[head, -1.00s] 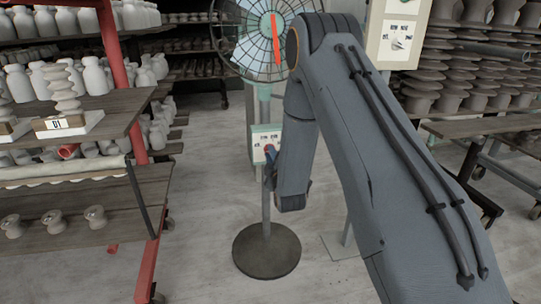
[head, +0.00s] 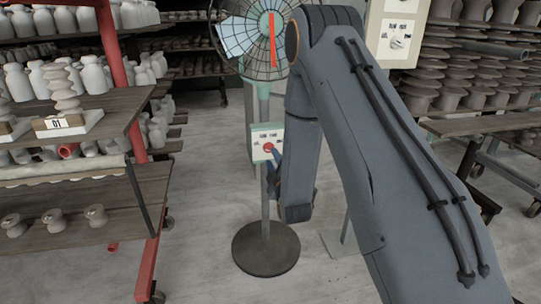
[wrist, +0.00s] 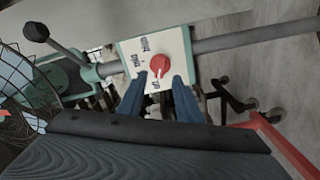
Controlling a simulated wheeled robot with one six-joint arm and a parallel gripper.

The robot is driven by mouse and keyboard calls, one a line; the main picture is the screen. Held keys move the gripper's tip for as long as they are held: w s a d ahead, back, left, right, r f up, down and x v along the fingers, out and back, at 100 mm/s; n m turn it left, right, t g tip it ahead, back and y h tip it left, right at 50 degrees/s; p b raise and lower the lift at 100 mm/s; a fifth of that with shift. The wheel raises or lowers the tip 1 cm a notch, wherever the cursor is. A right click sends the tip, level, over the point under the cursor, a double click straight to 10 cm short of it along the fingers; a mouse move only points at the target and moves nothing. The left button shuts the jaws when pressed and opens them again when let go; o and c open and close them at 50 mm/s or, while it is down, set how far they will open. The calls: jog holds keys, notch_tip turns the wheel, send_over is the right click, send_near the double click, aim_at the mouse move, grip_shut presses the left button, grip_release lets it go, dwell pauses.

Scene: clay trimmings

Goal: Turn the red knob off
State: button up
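The red knob (head: 268,147) is on the front of a pale control box (head: 258,134) on the fan's post. It also shows in the wrist view (wrist: 160,65), where a pale pointer line on it seems to point down, toward a small label at the box's lower edge. That label is too small to read surely. My gripper (wrist: 158,82) is open, its two blue fingers apart and empty, with the tips just below the knob in the wrist view. In the head view my gripper (head: 275,164) is just right of and below the knob.
The fan (head: 258,40) stands above the box on a round dark base (head: 266,248). A second box with a pale knob (head: 397,42) is at upper right. A shelf cart (head: 90,200) with pots is at left. Floor between is clear.

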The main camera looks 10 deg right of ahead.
jog(key=s, duration=0.2)
jog(key=shift+s, duration=0.3)
